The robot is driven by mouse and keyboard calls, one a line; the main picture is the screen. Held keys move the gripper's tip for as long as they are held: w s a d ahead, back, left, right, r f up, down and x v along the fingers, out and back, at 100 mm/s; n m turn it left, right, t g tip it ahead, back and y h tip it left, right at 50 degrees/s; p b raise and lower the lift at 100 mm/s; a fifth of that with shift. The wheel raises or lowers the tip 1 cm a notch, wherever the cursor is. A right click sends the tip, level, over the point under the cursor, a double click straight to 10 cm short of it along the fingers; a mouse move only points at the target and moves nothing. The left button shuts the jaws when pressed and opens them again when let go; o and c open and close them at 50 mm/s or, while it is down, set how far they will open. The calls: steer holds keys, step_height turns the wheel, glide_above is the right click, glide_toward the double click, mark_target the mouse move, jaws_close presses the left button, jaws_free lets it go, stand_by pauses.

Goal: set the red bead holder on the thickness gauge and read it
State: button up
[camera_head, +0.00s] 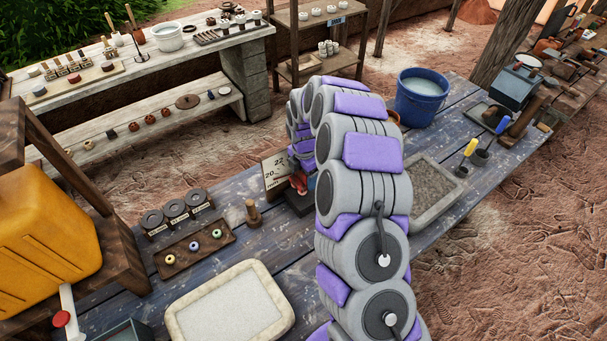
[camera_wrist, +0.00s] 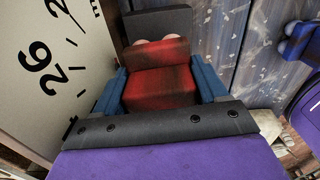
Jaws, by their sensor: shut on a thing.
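The red bead holder (camera_wrist: 160,88) sits between the two blue fingers of my gripper (camera_wrist: 162,72) in the wrist view. My gripper is shut on it. A dark block (camera_wrist: 157,20) of the thickness gauge is just beyond the holder; I cannot tell whether they touch. The gauge's pale dial card (camera_wrist: 60,65) is close on the left, with "26" showing. In the head view the card (camera_head: 276,172) shows "22" and "20", and a bit of red holder (camera_head: 299,184) shows beside my arm. My arm hides most of the gauge and gripper there.
On the blue plank table, a wooden bead tray (camera_head: 194,249) and several grey rings (camera_head: 175,210) lie left of the gauge. A wooden peg (camera_head: 252,213) stands nearer. A pale tray (camera_head: 230,310) is in front. A gravel tray (camera_head: 437,195) and blue bucket (camera_head: 420,96) are right of my arm.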

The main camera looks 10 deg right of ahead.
steer(key=shift+f, duration=1.95)
stand_by(1.0)
stand_by(1.2)
steer(key=shift+r+p, duration=1)
steer(key=shift+r, duration=2.55)
steer(key=m, duration=0.2)
steer(key=s+r+m, duration=0.1)
steer(key=m, duration=0.1)
steer(key=r+m, duration=0.1)
steer(key=shift+s+r+m, duration=0.2)
steer(key=shift+s+m, duration=0.05)
steer(key=shift+m, duration=0.15)
steer(key=m, duration=0.1)
steer(key=s+r+m, duration=0.1)
steer(key=m, duration=0.1)
steer(key=r+m, duration=0.1)
steer(key=m, duration=0.1)
steer(key=shift+s, duration=0.3)
steer(key=s+r+m, duration=0.1)
steer(key=m, duration=0.3)
steer(key=s+r+m, duration=0.1)
steer(key=r+m, duration=0.1)
steer(key=m, duration=0.2)
steer(key=s+r+m, duration=0.1)
steer(key=m, duration=0.3)
steer(key=shift+s+r, duration=0.15)
steer(key=shift+s, duration=0.2)
